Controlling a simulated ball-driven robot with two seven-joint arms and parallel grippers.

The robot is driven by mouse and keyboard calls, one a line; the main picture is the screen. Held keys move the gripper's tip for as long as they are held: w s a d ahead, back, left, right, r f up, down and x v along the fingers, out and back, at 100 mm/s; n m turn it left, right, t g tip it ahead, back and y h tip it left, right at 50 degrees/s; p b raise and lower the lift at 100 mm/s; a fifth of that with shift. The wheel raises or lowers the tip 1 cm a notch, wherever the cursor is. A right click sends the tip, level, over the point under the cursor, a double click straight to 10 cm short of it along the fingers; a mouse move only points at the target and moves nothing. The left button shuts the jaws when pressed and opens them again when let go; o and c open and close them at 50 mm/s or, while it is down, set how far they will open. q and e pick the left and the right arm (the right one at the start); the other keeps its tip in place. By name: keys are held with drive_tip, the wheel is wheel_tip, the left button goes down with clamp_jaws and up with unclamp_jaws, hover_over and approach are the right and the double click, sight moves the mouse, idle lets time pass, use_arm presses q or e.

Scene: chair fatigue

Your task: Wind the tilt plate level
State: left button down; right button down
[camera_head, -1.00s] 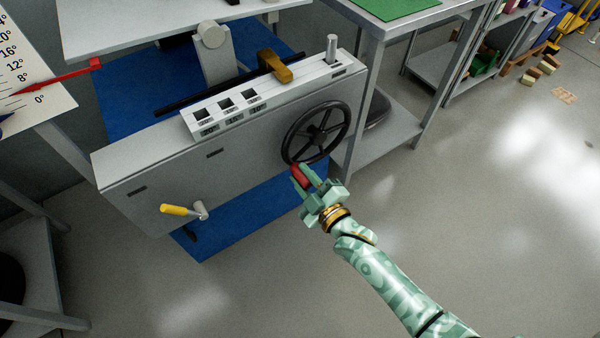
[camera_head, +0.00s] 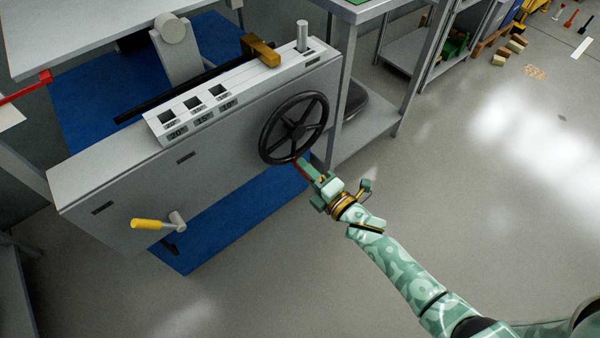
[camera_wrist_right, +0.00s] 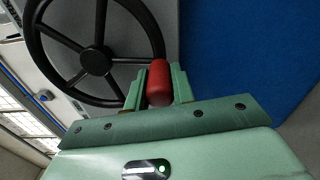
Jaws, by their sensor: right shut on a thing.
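The black handwheel (camera_head: 294,128) is on the right of the grey bench housing's front. Its red handle (camera_wrist_right: 158,82) shows clearly in the right wrist view, at the wheel's rim. My right gripper (camera_head: 306,168) is shut on this handle, with one green finger on each side of it. In the head view the handle is at the lower right of the wheel and mostly covered by the fingers. The pale plate (camera_head: 85,35) above the housing is cut off at the top left; I cannot tell its tilt. A red pointer (camera_head: 25,90) is partly seen at the left edge. My left gripper is out of view.
The grey housing (camera_head: 130,185) carries a yellow-handled crank (camera_head: 150,224) at its lower front. On top are a white block with three windows (camera_head: 193,104) and a brown-yellow piece (camera_head: 260,50). A blue mat (camera_head: 230,215) lies underneath. The floor at right is open.

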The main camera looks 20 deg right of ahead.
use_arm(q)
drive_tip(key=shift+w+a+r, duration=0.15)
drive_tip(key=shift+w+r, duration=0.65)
use_arm(e)
drive_tip(key=shift+w+d+f+n, duration=0.2)
drive_tip(key=shift+d+n, duration=0.4)
drive_tip(key=shift+n, duration=0.2)
drive_tip(key=c, duration=1.2)
unclamp_jaws()
drive_tip(key=shift+r, duration=0.1)
drive_tip(key=shift+s, duration=0.15)
use_arm(q)
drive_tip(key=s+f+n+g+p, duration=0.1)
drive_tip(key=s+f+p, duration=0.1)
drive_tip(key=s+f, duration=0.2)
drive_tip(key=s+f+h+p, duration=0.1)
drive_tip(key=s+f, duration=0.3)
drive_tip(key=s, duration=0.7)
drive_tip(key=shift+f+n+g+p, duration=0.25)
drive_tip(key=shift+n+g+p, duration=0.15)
drive_tip(key=shift+p, duration=0.2)
use_arm(e)
drive_tip(key=v, duration=1.6)
drive_tip(key=shift+d, duration=0.1)
